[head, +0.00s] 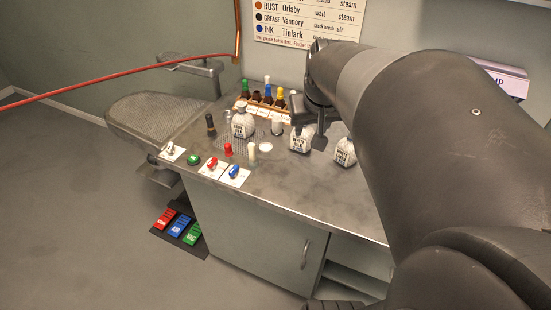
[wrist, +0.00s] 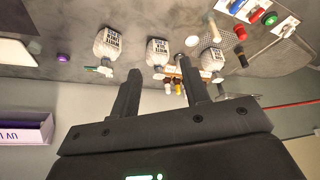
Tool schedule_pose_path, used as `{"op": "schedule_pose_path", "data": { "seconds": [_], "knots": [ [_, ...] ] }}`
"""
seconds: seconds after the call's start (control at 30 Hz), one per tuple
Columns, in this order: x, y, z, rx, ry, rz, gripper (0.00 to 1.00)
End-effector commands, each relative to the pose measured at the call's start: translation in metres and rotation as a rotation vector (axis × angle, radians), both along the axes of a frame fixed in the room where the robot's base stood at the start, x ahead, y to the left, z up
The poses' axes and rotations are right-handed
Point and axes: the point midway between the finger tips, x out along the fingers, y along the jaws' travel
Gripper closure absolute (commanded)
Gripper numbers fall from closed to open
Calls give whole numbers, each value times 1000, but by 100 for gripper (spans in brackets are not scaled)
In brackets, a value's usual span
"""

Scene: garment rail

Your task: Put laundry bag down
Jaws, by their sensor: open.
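Three small white bags with dark printed labels stand upright on the metal worktop. In the head view they are a left bag (head: 242,125), a middle bag (head: 300,140) and a right bag (head: 344,153). I cannot tell which is the laundry bag. My gripper (head: 311,130) is open just above and beside the middle bag, with one finger partly in front of it. In the wrist view, the middle bag (wrist: 157,51) shows beyond the gap between my fingertips (wrist: 160,68), with nothing held. The other bags (wrist: 107,42) (wrist: 211,59) flank it.
The worktop (head: 290,185) carries a rack of coloured bottles (head: 267,97) behind the bags. A red cap (head: 228,149), a cream cylinder (head: 252,152) and colour switches (head: 213,163) stand in front. A red hose (head: 120,75) crosses at left. Coloured pedals (head: 180,225) lie on the floor.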

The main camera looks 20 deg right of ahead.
Motion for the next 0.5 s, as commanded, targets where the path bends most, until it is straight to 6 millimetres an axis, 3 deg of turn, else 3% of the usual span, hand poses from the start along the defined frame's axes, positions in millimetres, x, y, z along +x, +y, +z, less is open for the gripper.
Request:
{"op": "schedule_pose_path", "data": {
  "seconds": [0.03,0.2,0.33,0.5],
  "knots": [
    [-14,22,4,-4,-11,33,58],
    [-63,74,3,1,-36,110,58],
    [-96,99,-3,11,-51,161,58],
    [-121,114,-11,21,-61,198,58]
  ]
}}
